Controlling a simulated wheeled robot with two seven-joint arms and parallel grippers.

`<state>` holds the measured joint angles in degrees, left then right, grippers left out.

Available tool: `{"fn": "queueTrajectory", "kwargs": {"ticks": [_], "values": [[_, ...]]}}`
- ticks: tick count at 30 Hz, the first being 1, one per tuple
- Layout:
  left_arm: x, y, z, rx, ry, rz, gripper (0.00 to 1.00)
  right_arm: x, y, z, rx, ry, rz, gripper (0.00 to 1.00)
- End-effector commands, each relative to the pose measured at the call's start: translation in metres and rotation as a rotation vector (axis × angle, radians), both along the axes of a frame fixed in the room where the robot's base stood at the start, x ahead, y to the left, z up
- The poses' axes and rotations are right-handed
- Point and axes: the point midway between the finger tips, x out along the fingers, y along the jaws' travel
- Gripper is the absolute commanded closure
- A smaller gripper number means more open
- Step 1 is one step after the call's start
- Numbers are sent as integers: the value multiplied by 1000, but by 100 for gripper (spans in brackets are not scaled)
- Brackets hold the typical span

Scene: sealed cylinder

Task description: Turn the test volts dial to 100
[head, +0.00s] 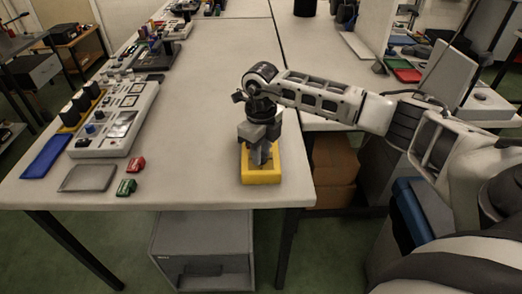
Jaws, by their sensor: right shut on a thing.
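A yellow box-shaped unit (262,178) stands near the front right edge of the white table. My right gripper (262,160) points straight down over it, its fingers reaching the grey upper part of the unit. It is shut on what seems to be the test volts dial, which the fingers hide. The dial's scale and its setting cannot be read in this view. My left gripper is not in view.
A grey instrument panel (122,125) with knobs and meters stands at the left. In front lie a blue tray (47,157), a grey tray (88,178), a red block (136,164) and a green block (126,187). The table's middle is clear.

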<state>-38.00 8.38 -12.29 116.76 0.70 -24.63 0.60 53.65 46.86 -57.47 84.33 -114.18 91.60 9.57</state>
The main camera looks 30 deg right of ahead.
Motion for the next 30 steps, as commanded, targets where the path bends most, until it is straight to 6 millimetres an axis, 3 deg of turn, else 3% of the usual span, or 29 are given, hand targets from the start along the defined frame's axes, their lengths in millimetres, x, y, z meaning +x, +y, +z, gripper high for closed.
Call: {"fn": "queueTrajectory", "kwargs": {"ticks": [12,30], "values": [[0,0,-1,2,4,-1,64,0,0,1,-1,-1,-257,98],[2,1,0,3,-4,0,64,1,0,2,-1,-2,-322,98]]}}
